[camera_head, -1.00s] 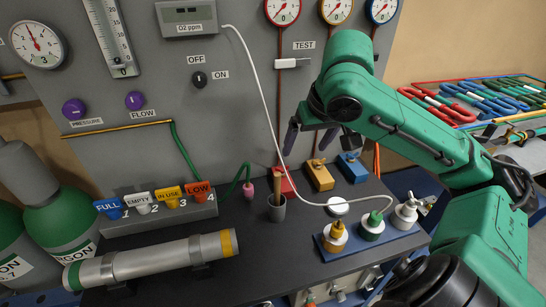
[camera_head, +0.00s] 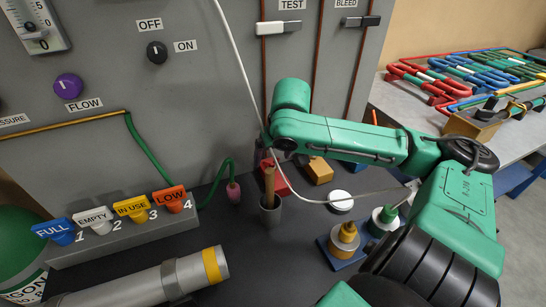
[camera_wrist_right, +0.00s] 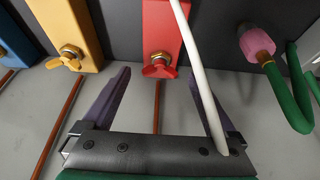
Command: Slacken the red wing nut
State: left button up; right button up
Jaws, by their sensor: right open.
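The red wing nut (camera_wrist_right: 159,66) sits on a brass fitting at the end of a red block (camera_wrist_right: 162,25) in the right wrist view. My right gripper (camera_wrist_right: 158,77) is open, with its two dark purple fingers apart on either side of the wing nut and nothing held between them. I cannot tell the depth between fingertips and nut. In the head view the red block (camera_head: 276,183) is partly hidden by my arm, and the wing nut cannot be made out. My left gripper is not in view.
A white tube (camera_wrist_right: 203,85) passes close to the right-hand finger. A yellow block with a yellow wing nut (camera_wrist_right: 66,57) stands to the left, and a pink-ended green hose (camera_wrist_right: 257,43) to the right.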

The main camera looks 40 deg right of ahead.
jog(key=shift+w+f, duration=0.1)
jog(key=shift+f, duration=0.2)
jog(key=shift+c, duration=0.6)
jog(key=c, duration=1.3)
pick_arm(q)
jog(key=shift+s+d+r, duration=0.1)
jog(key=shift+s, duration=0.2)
pick_arm(e)
jog(key=shift+o, duration=0.2)
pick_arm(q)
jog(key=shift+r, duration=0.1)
